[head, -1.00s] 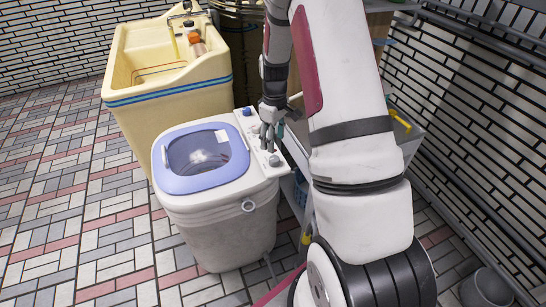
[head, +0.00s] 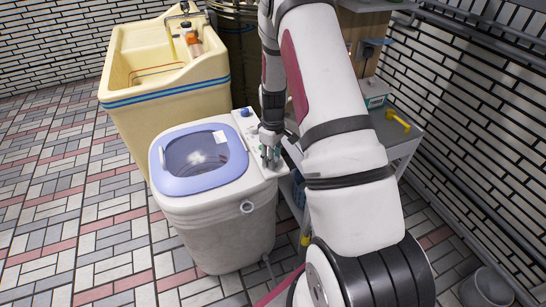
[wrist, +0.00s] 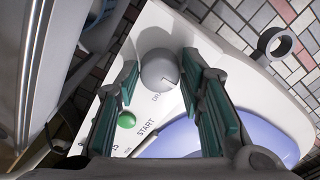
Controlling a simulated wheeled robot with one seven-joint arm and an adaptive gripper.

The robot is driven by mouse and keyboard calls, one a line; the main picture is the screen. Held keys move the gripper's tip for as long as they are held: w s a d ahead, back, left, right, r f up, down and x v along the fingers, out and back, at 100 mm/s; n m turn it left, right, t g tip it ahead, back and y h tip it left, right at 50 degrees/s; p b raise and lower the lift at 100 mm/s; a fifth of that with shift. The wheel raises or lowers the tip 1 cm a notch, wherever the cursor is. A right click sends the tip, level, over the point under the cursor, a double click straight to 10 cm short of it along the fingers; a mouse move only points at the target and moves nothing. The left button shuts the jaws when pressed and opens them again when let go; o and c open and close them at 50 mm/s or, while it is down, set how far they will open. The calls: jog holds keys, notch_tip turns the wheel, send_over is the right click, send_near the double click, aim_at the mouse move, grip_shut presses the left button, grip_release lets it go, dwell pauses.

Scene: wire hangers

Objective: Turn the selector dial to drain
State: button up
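The washing machine (head: 222,235) has a white control panel (head: 243,129) along its right side. The selector dial (wrist: 158,70) is a round grey knob near the panel's near end in the wrist view, with lettering starting "DR" beside it. My gripper (head: 269,158) is low over that end of the panel, pointing down, and hides the dial in the head view. In the wrist view my gripper (wrist: 160,62) is open, its teal-padded fingers on either side of the dial with apparent gaps. Whether a finger touches it, and the dial's pointer setting, I cannot tell.
A green button (wrist: 126,119) sits beside the dial near the word START. A blue knob (head: 246,112) is at the panel's far end. The blue lid (head: 180,186) lies left of the panel. A yellow sink (head: 165,115) stands behind, and a grey shelf (head: 405,143) is right.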

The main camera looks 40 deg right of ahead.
jog(key=c, duration=0.5)
jog(key=shift+m, duration=0.4)
jog(key=m+b, duration=0.1)
jog(key=m, duration=0.4)
jog(key=m+b, duration=0.1)
jog(key=m, duration=0.5)
dwell(0.4)
jog(key=o, duration=1.1)
jog(key=shift+o, duration=0.2)
